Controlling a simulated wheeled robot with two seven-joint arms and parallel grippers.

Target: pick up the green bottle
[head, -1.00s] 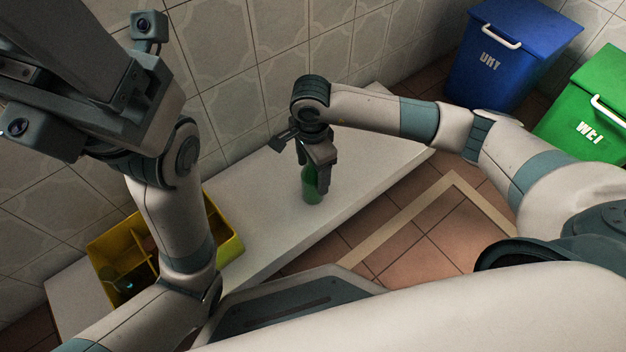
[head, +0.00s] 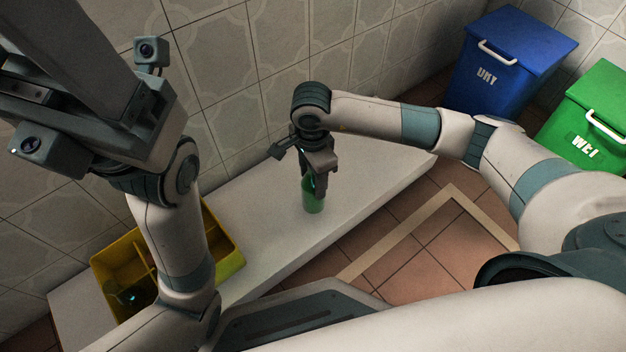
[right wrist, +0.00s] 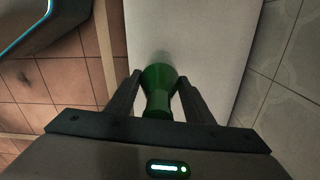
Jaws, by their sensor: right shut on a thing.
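The green bottle (head: 313,201) stands upright on the white table in the head view. My right gripper (head: 315,180) is above it, pointing down, with its fingers around the bottle's upper part. In the right wrist view the bottle (right wrist: 158,80) sits between the two fingertips of my right gripper (right wrist: 160,82), which are shut on it. The bottle's base seems to be on the table or very close to it. My left gripper (head: 75,95) is raised at the upper left, close to the camera and away from the bottle. Its fingertips cannot be made out.
The white table (head: 270,225) runs along the tiled wall, clear around the bottle. A yellow divided crate (head: 232,262) stands at its left end with dark glassy things inside, partly hidden by my left arm. A blue bin (head: 510,60) and a green bin (head: 590,115) stand at the right.

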